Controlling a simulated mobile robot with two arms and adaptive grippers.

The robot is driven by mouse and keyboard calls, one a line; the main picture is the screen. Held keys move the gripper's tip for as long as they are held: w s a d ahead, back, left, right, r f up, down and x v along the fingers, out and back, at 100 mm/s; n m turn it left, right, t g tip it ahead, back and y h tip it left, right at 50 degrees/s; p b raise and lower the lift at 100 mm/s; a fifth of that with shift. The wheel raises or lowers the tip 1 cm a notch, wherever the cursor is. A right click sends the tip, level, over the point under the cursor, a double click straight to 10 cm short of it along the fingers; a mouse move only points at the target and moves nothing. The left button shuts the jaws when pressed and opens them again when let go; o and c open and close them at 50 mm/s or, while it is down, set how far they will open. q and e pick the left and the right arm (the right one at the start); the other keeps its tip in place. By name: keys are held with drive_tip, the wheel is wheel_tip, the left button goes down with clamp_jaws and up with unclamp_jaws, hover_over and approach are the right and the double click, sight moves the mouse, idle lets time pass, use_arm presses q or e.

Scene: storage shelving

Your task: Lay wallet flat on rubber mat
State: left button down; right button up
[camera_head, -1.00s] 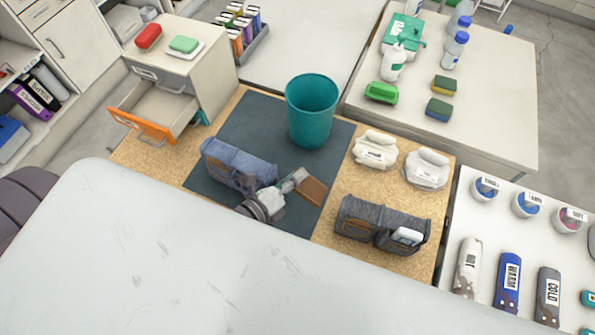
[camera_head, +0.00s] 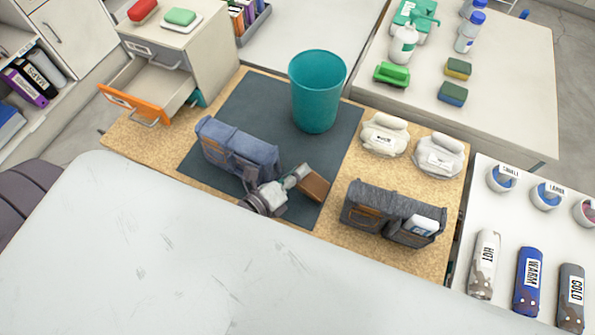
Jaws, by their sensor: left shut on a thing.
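The brown wallet (camera_head: 314,187) is at the tip of my left gripper (camera_head: 298,178), which is shut on it. The wallet is over the right front part of the dark rubber mat (camera_head: 247,105). It looks tilted, and I cannot tell whether it touches the mat. My left arm partly hides the mat's front area. My right gripper is not in view.
A teal bin (camera_head: 316,95) stands on the mat behind the wallet. A blue-grey bag (camera_head: 236,150) lies on the mat to the left. A dark grey bag (camera_head: 392,212) and white bundles (camera_head: 384,135) stand on the cork surface at right. An orange-fronted drawer (camera_head: 134,104) is open at left.

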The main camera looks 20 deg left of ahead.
use_arm(q)
drive_tip(key=c, duration=1)
unclamp_jaws()
drive_tip(key=v, duration=1.2)
